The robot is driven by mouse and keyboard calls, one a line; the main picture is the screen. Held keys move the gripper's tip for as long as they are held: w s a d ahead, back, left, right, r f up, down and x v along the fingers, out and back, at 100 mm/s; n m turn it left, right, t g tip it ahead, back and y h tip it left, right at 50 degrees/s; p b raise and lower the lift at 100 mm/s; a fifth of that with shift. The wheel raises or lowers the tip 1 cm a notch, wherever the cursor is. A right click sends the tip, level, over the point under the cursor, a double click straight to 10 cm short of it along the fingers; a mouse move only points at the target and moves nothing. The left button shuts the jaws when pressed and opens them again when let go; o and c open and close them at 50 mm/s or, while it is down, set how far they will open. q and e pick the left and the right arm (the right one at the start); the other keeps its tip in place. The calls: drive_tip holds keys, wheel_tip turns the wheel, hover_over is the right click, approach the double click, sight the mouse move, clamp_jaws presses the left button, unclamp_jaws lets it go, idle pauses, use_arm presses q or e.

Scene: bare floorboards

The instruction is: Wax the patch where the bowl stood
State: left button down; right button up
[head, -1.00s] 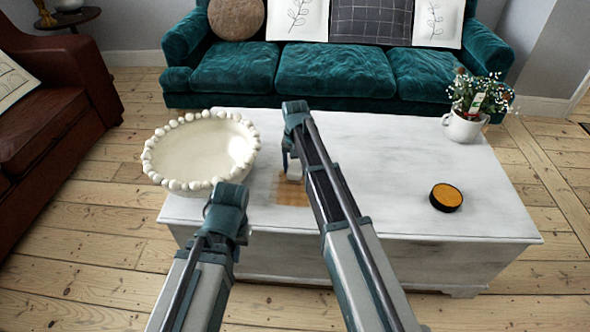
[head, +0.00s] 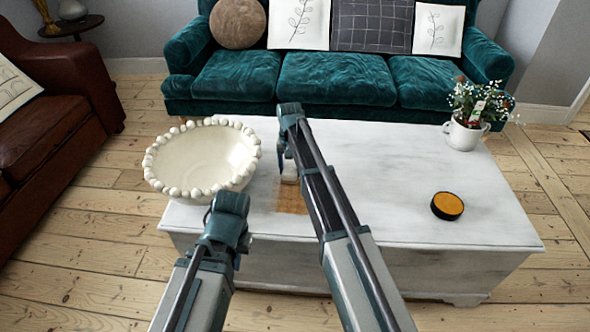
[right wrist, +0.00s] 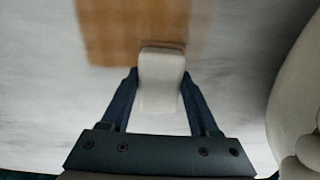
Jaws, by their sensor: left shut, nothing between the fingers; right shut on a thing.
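The cream bowl (head: 205,158) with a beaded rim stands at the left of the white table (head: 400,160). A brown bare-wood patch (head: 291,199) shows in the white top to the right of the bowl; it also shows in the right wrist view (right wrist: 108,32). My right gripper (head: 288,170) is shut on a pale block (right wrist: 160,82), over the near edge of the patch in the wrist view; I cannot tell whether it touches the wood. A round dark tin with orange wax (head: 447,206) lies on the right. My left gripper (head: 238,258) is shut and empty by the table's front edge, its fingers mostly hidden.
A white pot with flowers (head: 465,132) stands at the table's back right. A teal sofa (head: 335,78) is behind the table, a brown leather sofa (head: 60,110) at the left. The table's middle right is clear. The bowl sits close to my right gripper in the wrist view.

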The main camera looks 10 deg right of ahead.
sight(289, 175)
drive_tip(key=shift+s+a+f, duration=0.1)
drive_tip(key=shift+s+a, duration=0.2)
drive_tip(key=shift+s, duration=0.55)
drive_tip(key=shift+s+a, duration=0.25)
drive_tip(key=shift+s, duration=0.55)
drive_tip(key=shift+s, duration=0.1)
drive_tip(key=shift+s+a, duration=0.25)
drive_tip(key=shift+s, duration=0.5)
drive_tip(key=shift+s+a, duration=0.2)
drive_tip(key=shift+s, duration=0.55)
drive_tip(key=shift+s+a, duration=0.25)
drive_tip(key=shift+s, duration=0.6)
drive_tip(key=shift+s+a, duration=0.2)
drive_tip(key=shift+s, duration=0.6)
drive_tip(key=shift+s, duration=0.1)
drive_tip(key=shift+s+a, duration=0.25)
drive_tip(key=shift+s, duration=0.5)
drive_tip(key=shift+s+a, duration=0.25)
drive_tip(key=shift+s, duration=0.5)
